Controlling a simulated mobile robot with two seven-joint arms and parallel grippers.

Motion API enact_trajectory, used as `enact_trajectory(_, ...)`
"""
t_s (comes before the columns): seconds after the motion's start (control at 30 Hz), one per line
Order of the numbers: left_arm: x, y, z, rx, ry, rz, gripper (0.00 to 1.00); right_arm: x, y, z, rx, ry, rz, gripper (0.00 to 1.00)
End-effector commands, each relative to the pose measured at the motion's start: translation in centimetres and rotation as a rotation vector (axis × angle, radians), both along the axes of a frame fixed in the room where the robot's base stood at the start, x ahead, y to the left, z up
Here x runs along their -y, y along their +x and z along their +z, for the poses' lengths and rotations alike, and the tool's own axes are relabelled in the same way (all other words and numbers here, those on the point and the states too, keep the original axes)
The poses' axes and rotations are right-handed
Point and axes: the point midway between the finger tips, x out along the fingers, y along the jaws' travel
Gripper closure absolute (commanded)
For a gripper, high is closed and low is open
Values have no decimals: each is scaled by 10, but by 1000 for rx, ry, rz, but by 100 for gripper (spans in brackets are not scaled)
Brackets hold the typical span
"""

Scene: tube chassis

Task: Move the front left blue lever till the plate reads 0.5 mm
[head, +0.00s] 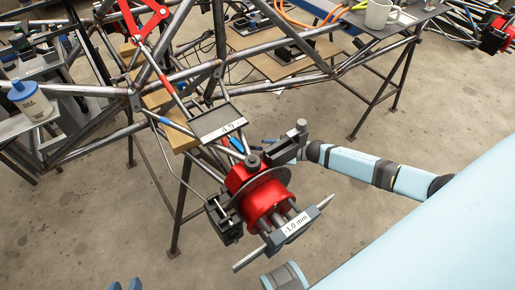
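A white plate reading "-1.0 mm" (296,224) is fixed across the front of a red hub (262,198) with a disc. A small blue piece (237,144), possibly the blue lever, shows just behind the hub by the tube ends. My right arm comes in from the right, and my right gripper (268,141) is beside that blue piece. Its fingers are small and partly hidden, so contact and opening are unclear.
A dark tray with a label (218,122) lies on the tubes behind the hub. The tube chassis (120,92) fills the upper left on stands. A white and blue bottle (30,100) is at left, a mug (378,13) at upper right. Floor at lower left is clear.

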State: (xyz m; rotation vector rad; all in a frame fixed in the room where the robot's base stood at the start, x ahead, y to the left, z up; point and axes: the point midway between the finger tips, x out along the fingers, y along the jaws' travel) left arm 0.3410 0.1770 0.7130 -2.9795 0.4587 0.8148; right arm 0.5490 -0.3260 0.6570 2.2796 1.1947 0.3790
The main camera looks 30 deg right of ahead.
Motion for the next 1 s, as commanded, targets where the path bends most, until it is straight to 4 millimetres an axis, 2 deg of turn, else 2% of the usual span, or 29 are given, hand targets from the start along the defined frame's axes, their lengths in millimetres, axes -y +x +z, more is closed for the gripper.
enact_trajectory(0.03, 0, 1, 0, 2, -1, 0, 61, -8, 6, 0, 2, 1, 0, 60)
enact_trajectory(0.2, 0, 1, 1, 5, -2, 1, 61, -23, 16, 0, 0, 0, 0, 60)
enact_trajectory(0.57, 0, 1, 3, 8, -3, 1, 61, -28, 19, 0, -1, -1, -1, 60)
enact_trajectory(0.6, 0, 1, 3, 8, -3, 1, 61, -28, 19, 0, -1, -1, -1, 62)
enact_trajectory(0.77, 0, 1, 2, 7, -3, 1, 61, -28, 19, 0, 0, -1, -1, 99)
enact_trajectory(1.0, -1, 1, 2, 6, -2, 0, 61, -27, 19, 1, 0, -4, -1, 100)
